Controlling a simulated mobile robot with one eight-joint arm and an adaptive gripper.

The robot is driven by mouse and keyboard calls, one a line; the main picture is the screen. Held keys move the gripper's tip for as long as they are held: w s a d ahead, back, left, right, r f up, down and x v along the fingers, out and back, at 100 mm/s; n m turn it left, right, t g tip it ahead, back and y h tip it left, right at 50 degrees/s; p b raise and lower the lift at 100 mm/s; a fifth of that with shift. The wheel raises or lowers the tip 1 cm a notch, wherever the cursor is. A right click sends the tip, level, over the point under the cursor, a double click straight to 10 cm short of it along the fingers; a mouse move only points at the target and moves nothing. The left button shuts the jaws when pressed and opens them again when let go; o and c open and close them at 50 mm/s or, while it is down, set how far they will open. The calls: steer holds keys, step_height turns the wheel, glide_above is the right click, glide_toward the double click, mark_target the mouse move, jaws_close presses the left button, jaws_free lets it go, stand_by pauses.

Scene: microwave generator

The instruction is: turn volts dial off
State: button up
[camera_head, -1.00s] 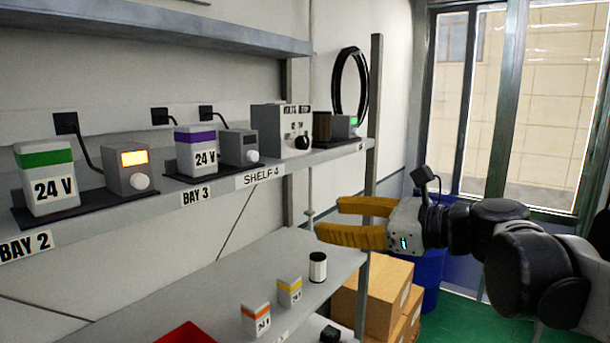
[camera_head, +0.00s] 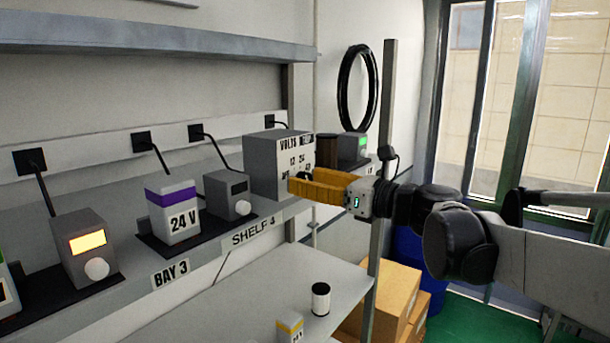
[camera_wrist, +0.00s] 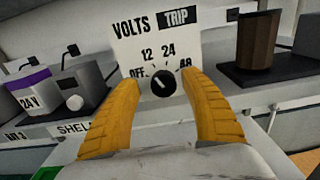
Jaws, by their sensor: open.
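The volts panel is a grey box (camera_head: 268,165) on the shelf, with a white face reading VOLTS and TRIP in the wrist view (camera_wrist: 122,48). Its round black dial (camera_wrist: 163,83) sits below the marks OFF, 12, 24 and 48. A pale mark shows on the dial, but I cannot tell its exact setting. My gripper (camera_head: 303,181) is open in front of the panel. Its two yellow fingers stand left and right of the dial in the wrist view, apart from it there. In the head view the fingers hide the dial.
A grey unit with a knob (camera_head: 228,195) and a purple-banded 24 V box (camera_head: 172,212) stand left of the panel. A brown cylinder (camera_wrist: 258,42) and a green-lit unit (camera_head: 353,147) stand to its right. A grey post (camera_head: 384,120) rises near my gripper.

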steer(key=shift+w+a+f, duration=0.15)
steer(key=shift+w, duration=0.4)
steer(key=shift+s, duration=0.2)
jaws_close()
steer(key=n+b, duration=0.1)
steer(key=n, duration=0.2)
steer(key=shift+b, duration=0.35)
steer(key=shift+n+b, duration=0.4)
steer(key=shift+n, duration=1)
jaws_free()
